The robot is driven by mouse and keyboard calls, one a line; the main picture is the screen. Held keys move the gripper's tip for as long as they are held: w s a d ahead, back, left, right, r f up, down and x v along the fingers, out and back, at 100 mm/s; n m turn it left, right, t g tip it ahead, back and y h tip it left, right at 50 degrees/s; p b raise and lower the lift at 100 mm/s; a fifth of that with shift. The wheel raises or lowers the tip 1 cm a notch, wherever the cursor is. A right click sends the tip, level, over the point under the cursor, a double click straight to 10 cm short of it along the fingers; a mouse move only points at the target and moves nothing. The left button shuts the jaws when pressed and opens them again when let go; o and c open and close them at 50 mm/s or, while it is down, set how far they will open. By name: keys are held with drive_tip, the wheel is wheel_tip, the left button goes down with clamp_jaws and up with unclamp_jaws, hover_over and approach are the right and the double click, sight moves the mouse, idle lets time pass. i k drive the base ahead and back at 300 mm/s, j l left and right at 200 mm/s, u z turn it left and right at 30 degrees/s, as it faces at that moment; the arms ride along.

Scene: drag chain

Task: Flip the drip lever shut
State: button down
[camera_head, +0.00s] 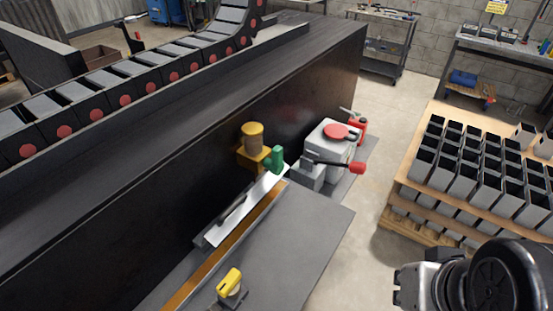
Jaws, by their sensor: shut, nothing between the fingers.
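No lever in view is marked as the drip lever, so I cannot tell for sure which one it is. An amber oiler-like cup (252,135) stands on a yellow block (252,157) against the dark side wall of the conveyor. A green upright handle (276,159) stands just right of it. A black lever with a red knob (357,167) sticks out to the right from a grey box unit (333,145). A yellow-topped knob or lever (229,283) sits at the front of the grey bench. My gripper's fingers do not show; only part of my arm is at the lower right.
A grey bench top (310,230) runs along the wall, with a white tray and brown strip on it. A red can (359,128) stands behind the grey unit. A wooden rack (405,193) of dark-topped bins stands at right. Concrete floor is clear between.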

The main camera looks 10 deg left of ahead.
sight(275, 165)
drive_tip(key=u, duration=3.15)
drive_tip(key=z, duration=2.3)
drive_tip(key=i+l+z, duration=0.1)
drive_tip(key=i+l, duration=0.2)
drive_tip(key=l, duration=0.2)
drive_tip(key=i+l+z, duration=0.15)
drive_tip(key=i+l, duration=0.15)
drive_tip(key=l, duration=0.15)
